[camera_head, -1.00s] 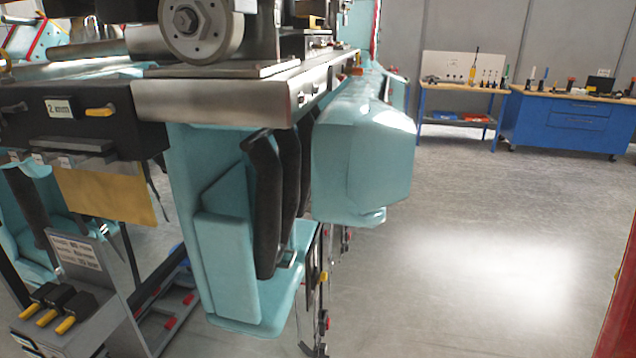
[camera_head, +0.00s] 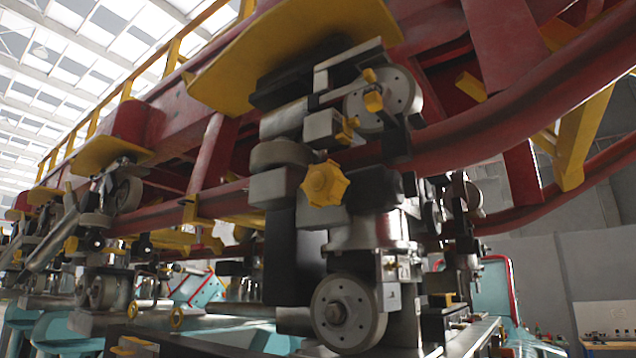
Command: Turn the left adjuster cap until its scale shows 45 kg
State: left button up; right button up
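A yellow lobed knob (camera_head: 325,184) faces me on a grey and black wheel assembly in the middle of the head view. A small pale part with a dark mark (camera_head: 390,298) sits lower right of it, beside a metal wheel (camera_head: 348,313). I cannot tell whether either is the left adjuster cap or its scale. No kg reading is legible. Neither of my grippers is in view.
A thick red rail (camera_head: 500,125) curves across the upper right, with a yellow plate (camera_head: 225,75) above the wheel assembly. More wheel assemblies (camera_head: 105,290) stand at the left. A whiteboard (camera_head: 605,318) stands far right, by the grey wall.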

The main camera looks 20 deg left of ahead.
aim_at(325, 184)
jog(key=i+l+u, duration=0.45)
jog(key=l, duration=0.2)
jog(key=i+l+u, duration=0.25)
jog(key=l, duration=0.15)
jog(key=i+l+u, duration=0.2)
jog(key=l, duration=0.2)
jog(key=k, duration=0.1)
